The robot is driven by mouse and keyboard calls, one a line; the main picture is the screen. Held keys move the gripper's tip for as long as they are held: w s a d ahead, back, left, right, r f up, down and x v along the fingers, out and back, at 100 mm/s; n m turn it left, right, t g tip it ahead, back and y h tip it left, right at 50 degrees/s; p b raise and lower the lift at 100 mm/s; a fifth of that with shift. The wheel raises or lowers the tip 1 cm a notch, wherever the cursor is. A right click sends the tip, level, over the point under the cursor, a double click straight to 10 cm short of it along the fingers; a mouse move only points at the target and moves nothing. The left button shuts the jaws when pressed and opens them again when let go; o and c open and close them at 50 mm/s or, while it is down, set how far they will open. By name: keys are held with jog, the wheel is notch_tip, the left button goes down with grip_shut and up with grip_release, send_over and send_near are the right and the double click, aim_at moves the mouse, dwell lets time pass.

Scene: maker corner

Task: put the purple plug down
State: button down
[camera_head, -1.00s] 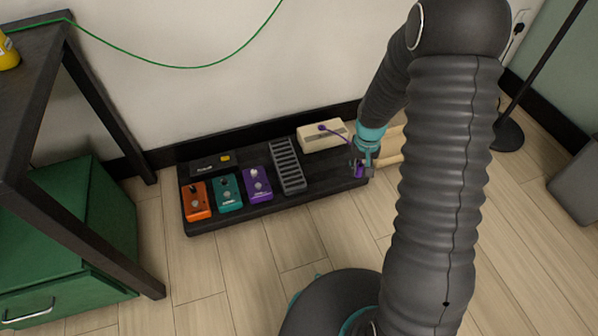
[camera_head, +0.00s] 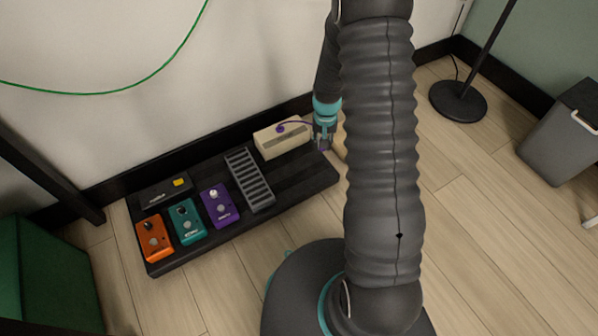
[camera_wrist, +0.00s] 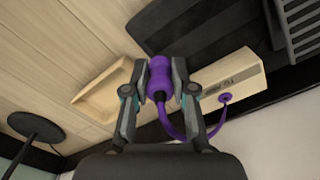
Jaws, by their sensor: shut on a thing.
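The purple plug (camera_wrist: 159,78) is held between the two fingers of my gripper (camera_wrist: 160,85) in the wrist view. Its purple cable loops to a socket on the cream box (camera_wrist: 238,82). In the head view my gripper (camera_head: 323,138) is at the right end of the black pedalboard (camera_head: 300,185), just right of the cream box (camera_head: 283,139). The plug is mostly hidden there, with a little purple showing at the fingertips. A shallow wooden tray (camera_wrist: 103,92) lies beside the pedalboard in the wrist view; in the head view my arm mostly hides it.
The pedalboard carries orange (camera_head: 154,240), teal (camera_head: 187,222) and purple (camera_head: 220,206) pedals, a grey ridged pedal (camera_head: 249,180) and a black box (camera_head: 165,192). A lamp base (camera_head: 458,101) and grey bin (camera_head: 566,135) stand at right. Wooden floor (camera_head: 480,230) is clear between.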

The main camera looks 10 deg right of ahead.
jog(key=w+d+f+m+b, duration=0.1)
jog(key=d+f+m, duration=0.1)
jog(key=d+f, duration=0.35)
jog(key=b, duration=0.1)
send_over(301, 174)
notch_tip(301, 174, down, 8)
jog(key=shift+a+r, duration=0.1)
jog(key=shift+r, duration=0.1)
jog(key=shift+f+b, duration=0.45)
jog(key=shift+f, duration=1.55)
jog(key=shift+f+b, duration=0.4)
jog(key=shift+f, duration=0.2)
